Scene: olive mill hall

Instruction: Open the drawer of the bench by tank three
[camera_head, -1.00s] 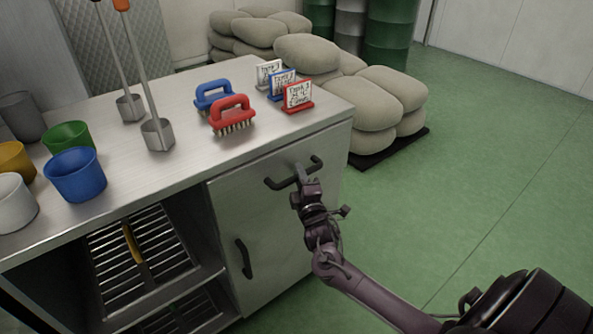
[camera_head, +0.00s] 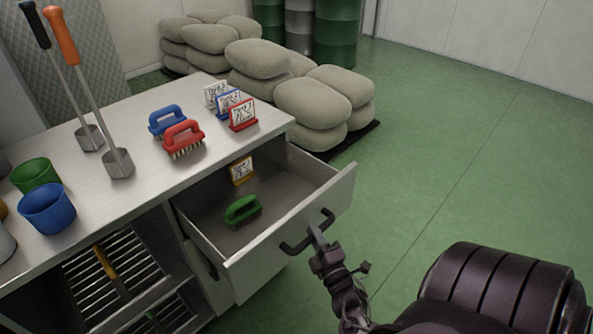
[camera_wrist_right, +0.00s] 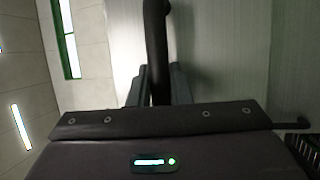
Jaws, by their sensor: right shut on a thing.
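The bench (camera_head: 95,205) stands at the left with a pale metal top. Its top drawer (camera_head: 290,225) is pulled well out. Inside the drawer lie a green brush (camera_head: 242,209) and a small yellow-framed sign (camera_head: 241,170). My right gripper (camera_head: 318,238) is shut on the dark drawer handle (camera_head: 295,246) at the drawer's front. In the right wrist view the handle (camera_wrist_right: 156,45) runs up from between the two fingers, in front of the pale drawer front (camera_wrist_right: 220,55). My left gripper is not in view.
On the bench top stand a blue brush (camera_head: 167,119), a red brush (camera_head: 183,139), several small signs (camera_head: 243,113), long-handled scoops (camera_head: 118,163) and cups (camera_head: 47,208). Stacked sacks (camera_head: 312,105) lie behind the bench. The green floor (camera_head: 450,150) to the right is open.

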